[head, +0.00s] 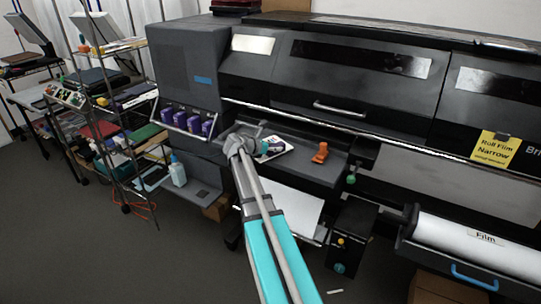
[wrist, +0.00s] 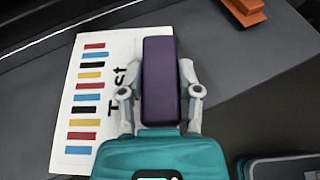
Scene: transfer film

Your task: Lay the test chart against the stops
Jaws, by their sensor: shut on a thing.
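The test chart (wrist: 72,120) is a white card with a column of coloured bars and the printed word "Test", partly hidden in the wrist view. In the head view the chart (head: 287,147) is on the dark ledge at the front of the large printer. A purple block (wrist: 159,80) stands between the fingers of my gripper (wrist: 160,85), over the chart's right part. The fingers are closed on its two sides. In the head view my gripper (head: 262,147) is at the chart. I cannot make out the stops, nor whether the block is fixed to the chart.
An orange clamp-like part (head: 320,152) stands on the ledge right of the chart; it also shows in the wrist view (wrist: 243,10). A film roll (head: 480,242) is at lower right. A wire shelf (head: 110,120) stands left. Dark floor lies open at lower left.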

